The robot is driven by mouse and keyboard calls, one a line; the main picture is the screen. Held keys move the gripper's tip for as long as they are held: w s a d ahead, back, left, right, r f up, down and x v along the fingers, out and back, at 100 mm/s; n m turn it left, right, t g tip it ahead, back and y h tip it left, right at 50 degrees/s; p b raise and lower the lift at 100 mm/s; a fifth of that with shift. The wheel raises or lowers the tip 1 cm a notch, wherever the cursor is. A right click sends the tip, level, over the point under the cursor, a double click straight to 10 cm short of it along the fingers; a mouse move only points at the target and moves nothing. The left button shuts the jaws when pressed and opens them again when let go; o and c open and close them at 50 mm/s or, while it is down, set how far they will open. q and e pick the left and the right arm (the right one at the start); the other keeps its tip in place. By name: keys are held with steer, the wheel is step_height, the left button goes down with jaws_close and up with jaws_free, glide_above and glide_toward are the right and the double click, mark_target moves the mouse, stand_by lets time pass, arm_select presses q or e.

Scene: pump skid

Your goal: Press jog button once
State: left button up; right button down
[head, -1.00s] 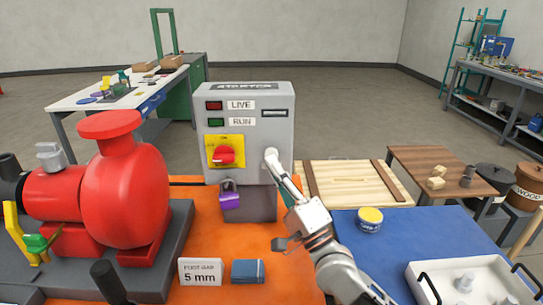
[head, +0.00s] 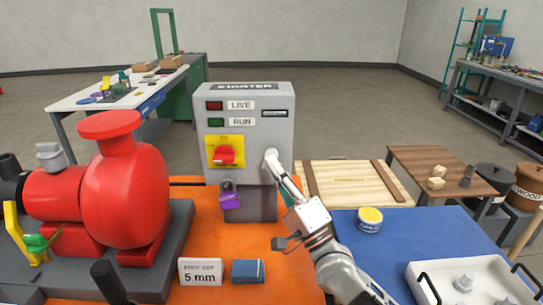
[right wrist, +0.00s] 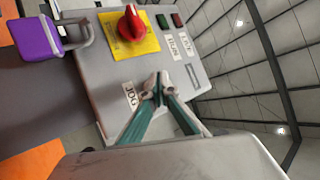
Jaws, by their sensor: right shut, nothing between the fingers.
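The grey starter box (head: 249,105) stands upright past the orange surface, with a red lamp (head: 214,105) marked LIVE and a green lamp (head: 216,122) marked RUN. Its red rotary switch (head: 224,155) sits on a yellow plate. A JOG label (right wrist: 129,93) shows on its face in the right wrist view, right beside my fingertips. Whether the tips touch cannot be told. My left gripper is not in view.
A purple padlock (head: 230,199) hangs below the switch. A red pump (head: 125,195) fills the left. A wooden board (head: 345,182) and a tin (head: 369,219) are at right.

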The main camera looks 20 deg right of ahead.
steer(key=shift+w+d, duration=0.1)
steer(key=shift+w, duration=0.2)
steer(key=shift+w+d, duration=0.15)
steer(key=shift+w, duration=0.3)
stand_by(0.8)
steer(key=shift+s, duration=0.15)
steer(key=shift+s+a+p, duration=0.25)
steer(key=shift+s+p, duration=0.15)
steer(key=shift+s, duration=0.35)
steer(key=s+p, duration=0.1)
steer(key=s, duration=0.1)
steer(key=s+a, duration=0.1)
steer(key=s, duration=0.1)
steer(key=shift+s+a+p, duration=0.2)
steer(key=shift+s+p, duration=0.2)
stand_by(0.6)
